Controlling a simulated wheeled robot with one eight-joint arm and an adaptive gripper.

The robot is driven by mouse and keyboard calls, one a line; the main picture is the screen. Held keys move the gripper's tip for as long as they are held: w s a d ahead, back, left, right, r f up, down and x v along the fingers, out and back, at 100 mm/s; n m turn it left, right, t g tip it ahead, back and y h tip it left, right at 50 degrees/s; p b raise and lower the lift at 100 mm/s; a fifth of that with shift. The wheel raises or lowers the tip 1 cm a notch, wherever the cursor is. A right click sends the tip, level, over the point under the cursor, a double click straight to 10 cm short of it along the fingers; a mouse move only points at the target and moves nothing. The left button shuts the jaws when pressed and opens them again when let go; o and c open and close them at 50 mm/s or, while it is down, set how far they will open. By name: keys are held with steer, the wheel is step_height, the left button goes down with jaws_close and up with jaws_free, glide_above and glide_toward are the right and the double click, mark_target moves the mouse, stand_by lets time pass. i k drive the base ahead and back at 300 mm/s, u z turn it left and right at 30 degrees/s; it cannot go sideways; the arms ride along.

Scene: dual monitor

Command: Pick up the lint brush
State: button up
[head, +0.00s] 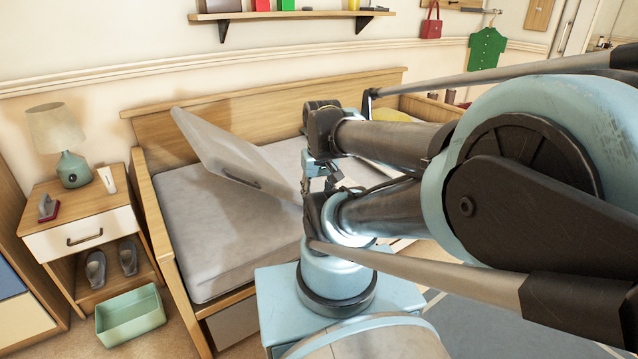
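A small object with a red base and a grey upper part (47,208) stands on the left of the nightstand (92,202); it may be the lint brush, but it is too small to be sure. A slim white item (107,179) leans or stands near the lamp on the same top. My gripper (318,172) is over the bed, right of the nightstand and well apart from it. My arm links partly cover it, and its fingers are too small and hidden to read.
A lamp (72,165) stands at the nightstand's back. Grey shoes (96,268) sit on its lower shelf, and a green bin (130,315) is on the floor in front. A pale panel (215,150) tilts up over the bed mattress (205,245), left of my gripper.

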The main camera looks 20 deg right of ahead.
mark_target(48, 209)
steer(key=u, duration=3.2)
steer(key=i, duration=2.15)
steer(key=z, duration=0.05)
